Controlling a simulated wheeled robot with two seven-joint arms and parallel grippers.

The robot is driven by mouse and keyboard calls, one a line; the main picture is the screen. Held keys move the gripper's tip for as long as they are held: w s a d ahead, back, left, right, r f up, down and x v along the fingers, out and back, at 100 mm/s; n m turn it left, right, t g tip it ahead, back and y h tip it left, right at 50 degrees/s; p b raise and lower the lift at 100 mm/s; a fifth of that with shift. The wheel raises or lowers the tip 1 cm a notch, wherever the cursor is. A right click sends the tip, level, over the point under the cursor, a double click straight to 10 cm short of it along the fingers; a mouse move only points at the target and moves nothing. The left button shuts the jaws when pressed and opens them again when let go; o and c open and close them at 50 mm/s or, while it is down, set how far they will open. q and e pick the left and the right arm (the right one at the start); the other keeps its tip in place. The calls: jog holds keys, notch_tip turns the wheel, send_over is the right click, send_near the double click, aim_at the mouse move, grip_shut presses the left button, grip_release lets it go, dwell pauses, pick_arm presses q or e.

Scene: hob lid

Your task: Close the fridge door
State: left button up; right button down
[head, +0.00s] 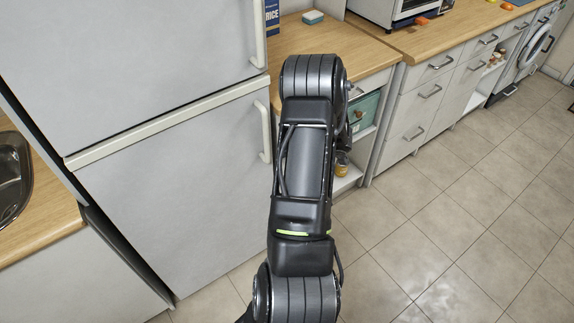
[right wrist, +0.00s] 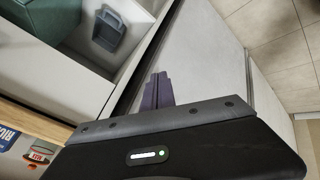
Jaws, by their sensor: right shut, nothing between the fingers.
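The fridge stands at the left of the head view, with a grey-white upper door (head: 150,65) and lower door (head: 180,190). Each has a pale vertical handle on its right side, the upper handle (head: 258,35) and the lower handle (head: 264,132). Both doors look flush or nearly so; I cannot tell whether either is slightly ajar. My right arm reaches forward just right of the fridge, hiding its own gripper there. In the right wrist view my right gripper (right wrist: 158,88) is shut and empty, in front of a pale panel by a dark gap; contact is unclear. My left gripper is out of view.
A wooden counter (head: 370,62) with open shelves stands right of the fridge, holding a blue rice box (head: 272,18) and a sponge (head: 313,17). A sink (head: 14,172) is at the far left. The tiled floor (head: 450,220) at right is clear.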

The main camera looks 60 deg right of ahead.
jog(key=shift+s+d+r, duration=0.15)
jog(key=shift+s+r, duration=0.5)
jog(key=shift+r, duration=0.2)
jog(key=w+a+f+m+g+y, duration=0.1)
jog(key=w+a+f+m, duration=0.25)
jog(key=a, duration=0.55)
jog(key=w+a+f+m, duration=0.25)
jog(key=a+f, duration=0.25)
jog(key=a, duration=0.4)
jog(key=w+a+f+m+g+y, duration=0.1)
jog(key=w+a+f+m, duration=0.25)
jog(key=a, duration=0.55)
jog(key=s+a+g+y, duration=0.1)
jog(key=s+a, duration=0.2)
jog(key=a, duration=0.8)
jog(key=s+a+n+g+y, duration=0.1)
jog(key=s+a+g, duration=0.1)
jog(key=a, duration=0.8)
jog(key=s+a+n+g+y, duration=0.1)
jog(key=s+a, duration=0.3)
jog(key=a, duration=0.7)
jog(key=shift+s+a+y, duration=0.3)
jog(key=shift+a+y, duration=0.05)
jog(key=shift+y, duration=0.25)
